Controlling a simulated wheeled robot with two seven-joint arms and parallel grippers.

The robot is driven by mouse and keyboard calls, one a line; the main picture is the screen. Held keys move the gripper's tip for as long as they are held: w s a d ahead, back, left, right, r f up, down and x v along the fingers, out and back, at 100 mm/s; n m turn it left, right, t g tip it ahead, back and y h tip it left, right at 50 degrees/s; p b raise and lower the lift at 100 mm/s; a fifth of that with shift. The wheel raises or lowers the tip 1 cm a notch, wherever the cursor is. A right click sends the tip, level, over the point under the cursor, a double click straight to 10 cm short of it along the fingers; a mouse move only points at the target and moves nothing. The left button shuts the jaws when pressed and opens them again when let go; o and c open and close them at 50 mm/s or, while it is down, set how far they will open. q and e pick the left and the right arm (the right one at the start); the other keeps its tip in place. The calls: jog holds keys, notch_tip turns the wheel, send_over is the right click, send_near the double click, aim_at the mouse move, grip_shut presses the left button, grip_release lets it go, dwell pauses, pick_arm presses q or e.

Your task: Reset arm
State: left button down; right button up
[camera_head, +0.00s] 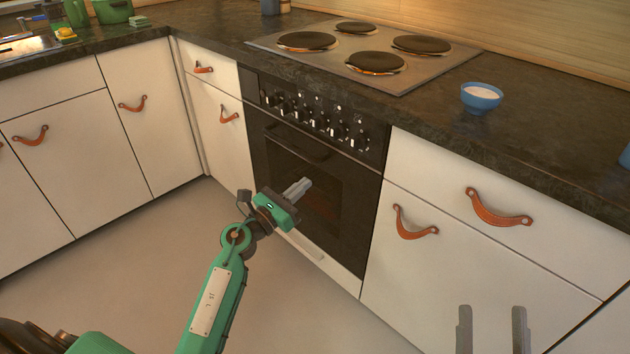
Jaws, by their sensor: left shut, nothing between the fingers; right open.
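My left gripper (300,187) is shut and empty, in front of the dark oven door. Its green arm comes up from the bottom left, and the fingers point up and to the right. My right gripper (492,322) is at the bottom right edge, in front of a white cabinet door. Its two grey fingers stand apart with nothing between them. The rest of my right arm is out of view.
The black oven (310,170) is closed, under a hob (365,50). White cabinets with leather pulls (497,208) flank it, all shut. A blue bowl (481,98) with pale contents stands on the dark counter (560,130). The floor (120,270) at left is clear.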

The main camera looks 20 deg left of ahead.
pick_arm(q)
jog(key=s, duration=0.1)
jog(key=s+a, duration=0.1)
jog(key=s, duration=0.1)
jog(key=s+a, duration=0.1)
jog(key=s, duration=0.1)
jog(key=shift+s+r, duration=0.1)
jog(key=shift+s, duration=0.05)
pick_arm(e)
jog(key=shift+w+a+f+g, duration=0.15)
jog(key=shift+f+g, duration=0.15)
jog(key=shift+f, duration=0.25)
